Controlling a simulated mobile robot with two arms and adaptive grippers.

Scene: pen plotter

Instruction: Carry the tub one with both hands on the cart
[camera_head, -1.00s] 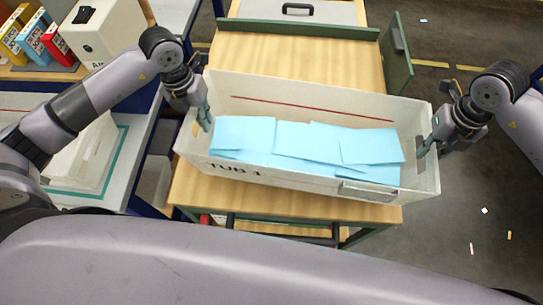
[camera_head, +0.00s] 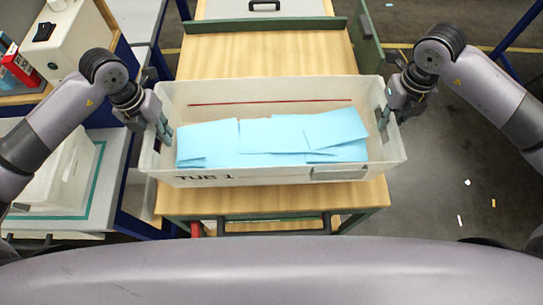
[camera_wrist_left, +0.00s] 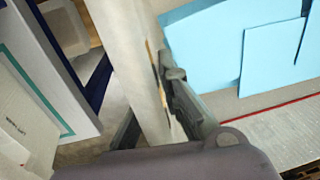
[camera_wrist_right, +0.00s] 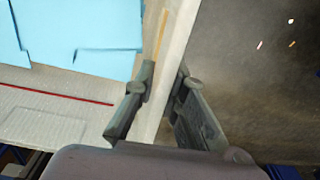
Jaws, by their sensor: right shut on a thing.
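Tub one (camera_head: 240,174) is a long white open tub marked "TUB 1", with light blue sheets (camera_head: 270,137) inside. It lies level over the wooden top of the cart (camera_head: 265,55); I cannot tell whether its underside touches. My left gripper (camera_head: 163,130) is at the tub's left end wall, which also shows between its fingers in the left wrist view (camera_wrist_left: 150,70). My right gripper (camera_head: 386,118) is shut on the right end wall, one finger inside and one outside, as the right wrist view shows (camera_wrist_right: 165,88). The outer left finger is partly hidden.
A side table (camera_head: 95,205) with a teal outline and another white tub (camera_head: 60,170) stands at left. A raised green flap (camera_head: 368,35) is at the cart's back right. The cart's dark handle (camera_head: 275,231) faces me. Open floor (camera_head: 450,150) lies at right, with small scraps.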

